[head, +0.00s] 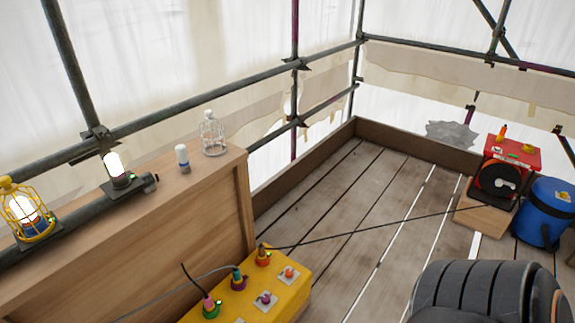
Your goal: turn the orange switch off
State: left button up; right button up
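A yellow box (300,262) with plugs and small switches on its top stands at the bottom centre, partly cut off by the picture's lower edge. A small orange switch (289,272) sits on a pale plate on it, near the far right end. Whether it is on or off is too small to tell. An orange plug (263,257) with a black cable stands just to its left. A purple switch (265,297) sits nearer, on its own plate. Neither of my grippers is in view.
A red machine (512,155) and blue barrel (545,212) stand at right. The black cable crosses the open plank floor (370,200).

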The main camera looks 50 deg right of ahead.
aim_at(289, 274)
jog(key=i+l, duration=0.1)
jog(key=l, duration=0.35)
jog(key=i+l, duration=0.1)
jog(key=l, duration=0.35)
jog(key=i+l+u, duration=0.1)
jog(key=l, duration=0.8)
jog(key=i, duration=0.1)
